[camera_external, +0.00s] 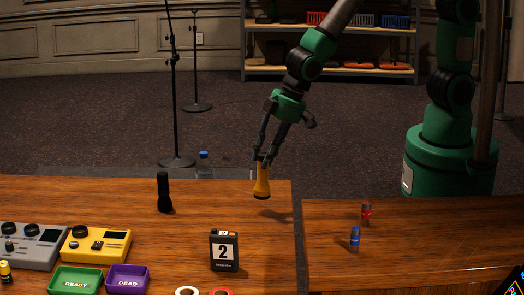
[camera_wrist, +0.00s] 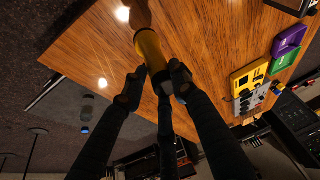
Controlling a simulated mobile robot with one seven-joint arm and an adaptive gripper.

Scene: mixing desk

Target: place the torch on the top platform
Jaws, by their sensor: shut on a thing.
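A yellow torch (camera_external: 261,182) hangs nearly upright in my gripper (camera_external: 263,159), wider end down. It is over the right back part of the left wooden table; I cannot tell whether its lower end touches the tabletop. A second, black torch-like object (camera_external: 164,192) stands upright on the same table, to the left. A shelf unit (camera_external: 350,72) at the back has more than one level; no thing is clearly marked as the top platform.
A black box marked 2 (camera_external: 224,251) stands near the table's right edge. A grey device (camera_external: 32,246), a yellow device (camera_external: 97,245), a green tray (camera_external: 76,281) and a purple tray (camera_external: 127,279) fill the left front. Batteries (camera_external: 355,239) stand on the right table. A microphone stand (camera_external: 174,100) rises behind.

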